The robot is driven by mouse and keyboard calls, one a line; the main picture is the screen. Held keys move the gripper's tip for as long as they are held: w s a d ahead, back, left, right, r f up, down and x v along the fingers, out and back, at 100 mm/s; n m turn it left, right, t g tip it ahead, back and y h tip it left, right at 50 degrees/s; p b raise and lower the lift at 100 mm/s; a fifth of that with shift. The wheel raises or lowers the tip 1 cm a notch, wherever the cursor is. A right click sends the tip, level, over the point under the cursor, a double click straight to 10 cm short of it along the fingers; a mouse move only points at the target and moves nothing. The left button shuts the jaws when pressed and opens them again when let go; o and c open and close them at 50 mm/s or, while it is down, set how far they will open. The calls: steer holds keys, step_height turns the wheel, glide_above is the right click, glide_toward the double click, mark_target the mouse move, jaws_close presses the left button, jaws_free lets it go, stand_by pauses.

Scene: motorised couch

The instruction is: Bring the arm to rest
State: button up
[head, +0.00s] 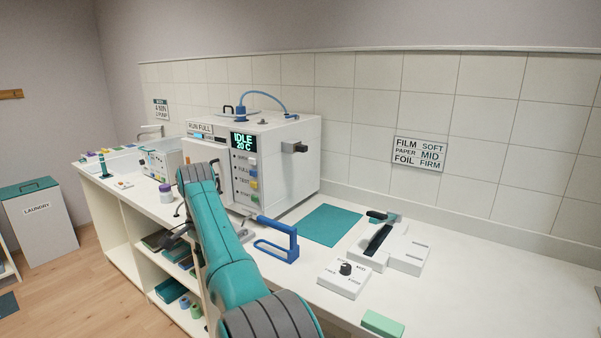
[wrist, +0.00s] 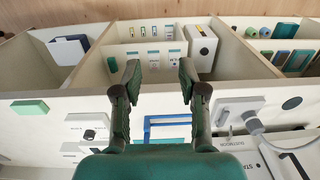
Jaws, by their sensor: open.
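My teal arm (head: 226,255) reaches over the counter from the bottom of the head view, and its far end bends down at the counter's front edge. My gripper (wrist: 159,78) shows in the wrist view with its two dark fingers spread apart and nothing between them. In the head view its dark parts show only in part beside my arm, near the front of the counter. A blue handle-shaped frame (head: 279,243) stands on the counter to the right of my arm; a blue frame also shows beyond my gripper in the wrist view (wrist: 167,119).
A white machine (head: 277,160) reading "IDLE 20 C" stands behind my arm. A teal mat (head: 332,224), a white device (head: 405,249), a knob box (head: 343,279) and a green block (head: 382,324) lie to the right. Open shelves (head: 140,252) are below the counter; a laundry bin (head: 42,229) stands left.

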steer(key=d+f+n+t, duration=0.1)
steer(key=d+f, duration=0.3)
steer(key=f, duration=0.7)
steer(key=d+f+t+y, duration=0.1)
steer(key=d+f, duration=0.3)
steer(key=f, duration=0.7)
steer(key=d+f+n+t, duration=0.1)
steer(key=d+f, duration=0.2)
steer(key=f, duration=0.7)
steer(key=s+d+f+n+t, duration=0.1)
steer(key=s+d+f+t, duration=0.3)
steer(key=s+d+f, duration=1.2)
steer(key=s+d+r+n+t, duration=0.15)
steer(key=s+d, duration=0.25)
steer(key=s, duration=0.5)
steer(key=s+d+r+t, duration=0.1)
steer(key=s+d+r, duration=0.15)
steer(key=s, duration=0.65)
steer(key=s+d+r+n+t, duration=0.1)
steer(key=s+d, duration=0.3)
steer(key=s, duration=0.5)
steer(key=s+d+r+t, duration=0.2)
steer(key=s+r, duration=0.7)
steer(key=r, duration=0.4)
steer(key=s+d+r+n+t+h, duration=0.1)
steer(key=s+d+r+t, duration=0.1)
steer(key=s+r, duration=0.6)
step_height(320, 180, up, 5)
steer(key=shift+s, duration=0.4)
